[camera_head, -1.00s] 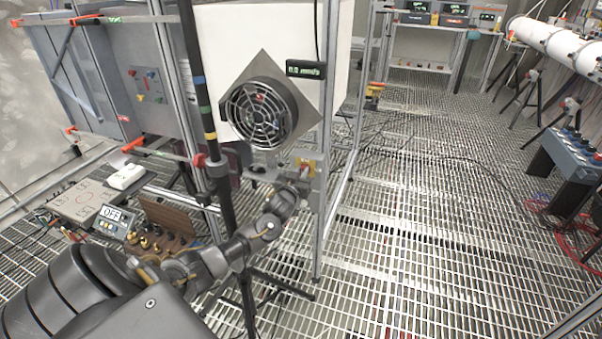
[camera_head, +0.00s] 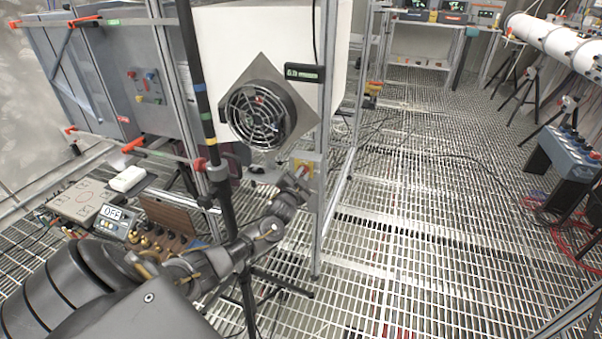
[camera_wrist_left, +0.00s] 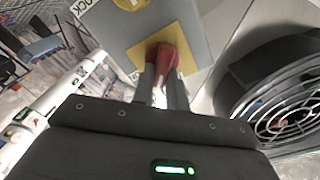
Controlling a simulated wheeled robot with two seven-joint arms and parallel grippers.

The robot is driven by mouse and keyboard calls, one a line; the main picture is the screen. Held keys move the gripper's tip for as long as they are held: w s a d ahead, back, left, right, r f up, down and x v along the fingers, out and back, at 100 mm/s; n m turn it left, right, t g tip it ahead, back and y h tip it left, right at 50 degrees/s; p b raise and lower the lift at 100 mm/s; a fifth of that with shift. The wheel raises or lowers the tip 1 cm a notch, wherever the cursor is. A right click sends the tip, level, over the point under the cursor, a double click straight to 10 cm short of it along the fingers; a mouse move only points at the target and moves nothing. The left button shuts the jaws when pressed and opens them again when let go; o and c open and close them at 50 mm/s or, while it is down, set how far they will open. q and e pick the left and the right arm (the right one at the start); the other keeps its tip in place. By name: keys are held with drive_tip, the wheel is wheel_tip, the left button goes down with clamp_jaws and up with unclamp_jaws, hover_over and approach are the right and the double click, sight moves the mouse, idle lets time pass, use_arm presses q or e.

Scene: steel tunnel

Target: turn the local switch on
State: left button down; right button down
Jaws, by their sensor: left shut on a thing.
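The local switch is a grey box with a yellow plate (camera_head: 307,166) and a red handle (camera_head: 301,168), fixed to a metal post below the fan. The yellow plate (camera_wrist_left: 190,42) and red handle (camera_wrist_left: 166,58) are close in the left wrist view. My left gripper (camera_head: 296,177) reaches the switch from the lower left. In the wrist view, its fingers (camera_wrist_left: 162,84) are shut on the red handle and hide its near end. The handle's exact angle is hard to tell. My right gripper is out of view.
A round black fan (camera_head: 260,115) sits just above the switch, with a small display (camera_head: 304,73) beside it. A dark pole (camera_head: 207,120) stands close to my left arm. A meter reading OFF (camera_head: 112,213) lies at lower left.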

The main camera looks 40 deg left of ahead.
use_arm(q)
drive_tip(key=m, duration=0.3)
drive_tip(key=shift+d+f+m+p, duration=0.1)
drive_tip(key=shift+d+m+p, duration=0.05)
drive_tip(key=shift+m+p, duration=0.25)
drive_tip(key=m, duration=0.4)
drive_tip(key=m+p, duration=0.1)
drive_tip(key=shift+w+f+m, duration=0.1)
drive_tip(key=shift+f+m, duration=0.25)
drive_tip(key=shift+m, duration=0.05)
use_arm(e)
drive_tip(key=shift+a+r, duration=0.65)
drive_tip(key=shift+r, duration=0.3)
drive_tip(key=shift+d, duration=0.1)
use_arm(q)
drive_tip(key=c, duration=1.4)
unclamp_jaws()
drive_tip(key=shift+d, duration=0.1)
